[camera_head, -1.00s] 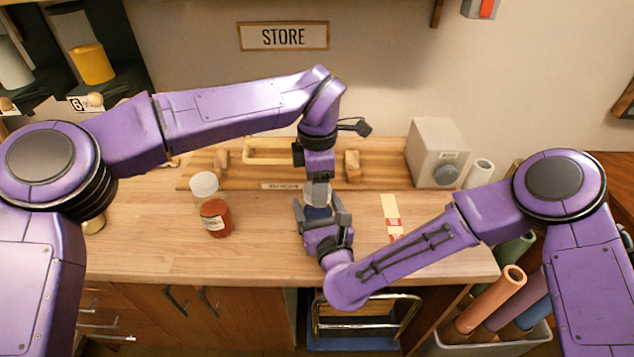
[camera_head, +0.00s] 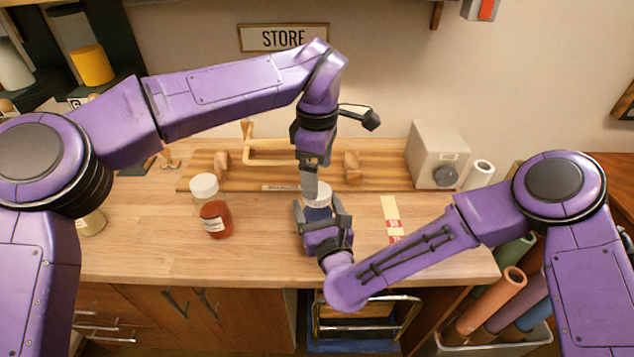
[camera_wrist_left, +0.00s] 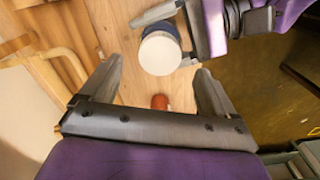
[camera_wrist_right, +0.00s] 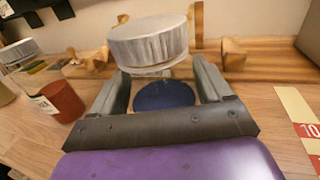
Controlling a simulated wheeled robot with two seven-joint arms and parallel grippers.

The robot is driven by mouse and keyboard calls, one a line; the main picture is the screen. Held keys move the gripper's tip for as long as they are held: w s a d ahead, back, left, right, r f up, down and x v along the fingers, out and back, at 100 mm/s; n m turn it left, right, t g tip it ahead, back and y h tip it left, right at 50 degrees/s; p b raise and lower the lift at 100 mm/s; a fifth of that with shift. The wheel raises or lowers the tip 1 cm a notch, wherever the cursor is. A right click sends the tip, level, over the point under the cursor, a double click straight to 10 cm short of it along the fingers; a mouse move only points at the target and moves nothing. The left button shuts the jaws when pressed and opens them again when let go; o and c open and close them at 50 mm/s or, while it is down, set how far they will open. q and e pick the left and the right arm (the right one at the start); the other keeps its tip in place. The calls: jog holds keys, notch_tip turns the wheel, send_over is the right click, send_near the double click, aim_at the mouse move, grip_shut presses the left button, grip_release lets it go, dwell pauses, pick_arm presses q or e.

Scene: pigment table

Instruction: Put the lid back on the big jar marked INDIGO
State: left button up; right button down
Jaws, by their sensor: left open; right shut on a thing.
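The jar with blue contents (camera_head: 318,214) stands on the table, with its marking hidden. My right gripper (camera_head: 321,208) is shut around its body from the front. A white lid (camera_head: 319,193) sits on top of the jar; I cannot tell if it is fully seated. In the right wrist view the lid (camera_wrist_right: 150,45) shows above the blue contents (camera_wrist_right: 165,95). My left gripper (camera_head: 311,186) points down from above, open and empty. In the left wrist view the lid (camera_wrist_left: 160,53) lies beyond the open fingers (camera_wrist_left: 155,85).
A red jar (camera_head: 215,219) and a white-lidded clear jar (camera_head: 204,186) stand to the left. A wooden rack (camera_head: 235,180) runs along the back, with a grey box (camera_head: 437,155) at its right. A paper strip (camera_head: 391,210) lies right of the jar. The front left table is clear.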

pick_arm(q)
notch_tip(320, 180, up, 8)
pick_arm(e)
grip_release()
jog(key=shift+s+f, duration=0.1)
jog(key=shift+s, duration=0.1)
pick_arm(q)
notch_tip(320, 180, down, 5)
jog(key=b, duration=0.4)
jog(key=shift+r, duration=0.15)
pick_arm(e)
jog(key=v, duration=1)
jog(key=shift+s, duration=0.1)
